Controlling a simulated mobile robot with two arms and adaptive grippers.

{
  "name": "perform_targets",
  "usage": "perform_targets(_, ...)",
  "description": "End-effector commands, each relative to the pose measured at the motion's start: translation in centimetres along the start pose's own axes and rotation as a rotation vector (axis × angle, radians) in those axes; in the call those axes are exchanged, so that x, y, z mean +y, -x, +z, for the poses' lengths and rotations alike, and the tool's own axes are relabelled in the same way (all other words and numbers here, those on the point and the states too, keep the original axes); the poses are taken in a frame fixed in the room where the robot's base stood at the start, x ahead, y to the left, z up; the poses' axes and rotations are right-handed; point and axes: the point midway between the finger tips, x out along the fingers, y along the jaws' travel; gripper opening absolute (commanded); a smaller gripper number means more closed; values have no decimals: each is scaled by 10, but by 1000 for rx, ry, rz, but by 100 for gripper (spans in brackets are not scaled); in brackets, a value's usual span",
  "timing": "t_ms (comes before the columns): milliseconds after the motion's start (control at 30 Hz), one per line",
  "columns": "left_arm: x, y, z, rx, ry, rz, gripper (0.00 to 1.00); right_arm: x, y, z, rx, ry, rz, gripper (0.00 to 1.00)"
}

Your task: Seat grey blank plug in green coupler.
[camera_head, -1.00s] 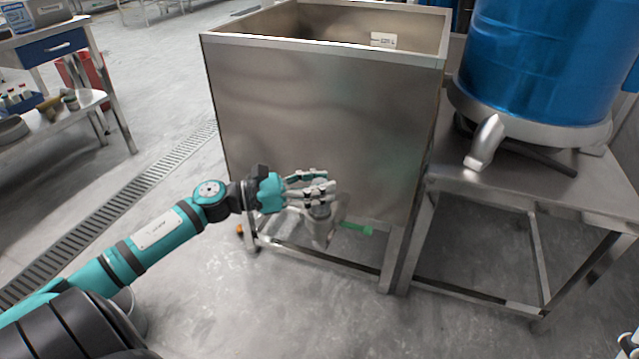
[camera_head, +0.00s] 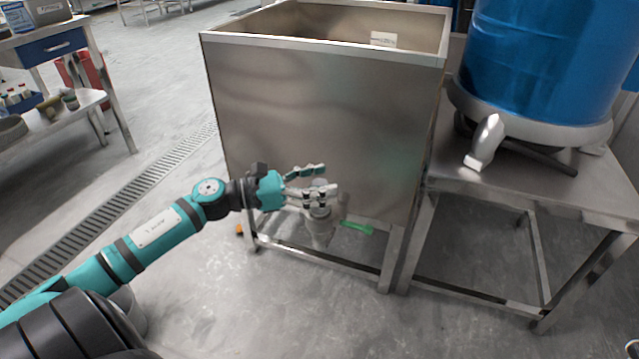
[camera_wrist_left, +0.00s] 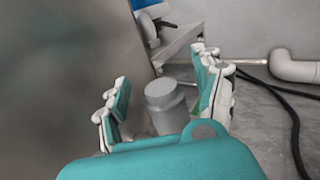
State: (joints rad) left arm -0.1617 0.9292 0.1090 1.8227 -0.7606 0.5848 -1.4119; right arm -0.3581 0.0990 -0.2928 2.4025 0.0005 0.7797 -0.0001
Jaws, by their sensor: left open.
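My left gripper (camera_head: 312,188) is at the lower front of the steel bin, with its fingers spread open. A grey capped cylinder, which looks like the grey blank plug (camera_wrist_left: 165,104), stands between the open fingers in the left wrist view, with gaps on both sides. In the head view the grey body (camera_head: 320,228) shows just below the fingers, partly covered by them. A green piece (camera_head: 357,228) sticks out to its right; I cannot tell whether it is the green coupler or a handle. How plug and coupler meet is hidden.
The steel bin (camera_head: 320,120) stands close behind the gripper, on a low frame (camera_head: 320,260). A steel table (camera_head: 550,190) with a blue drum (camera_head: 550,60) is at the right. Black hoses (camera_wrist_left: 285,115) lie on the floor. The floor in front is clear.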

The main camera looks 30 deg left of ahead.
Motion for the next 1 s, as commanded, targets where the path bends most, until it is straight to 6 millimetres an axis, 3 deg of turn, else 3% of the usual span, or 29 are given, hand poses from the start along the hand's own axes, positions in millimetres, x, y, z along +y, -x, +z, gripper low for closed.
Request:
perform_targets(300, -1, 0, 60, 0, -8, -2, 68, 0, 0, 0, -2, 1, -1, 44)
perform_targets(500, -1, 0, 87, -1, -4, -1, 68, 0, 0, 0, -3, 1, -1, 44)
perform_targets(1000, -1, 0, 95, -3, -1, 0, 68, 0, 0, 0, -3, 2, -2, 44)
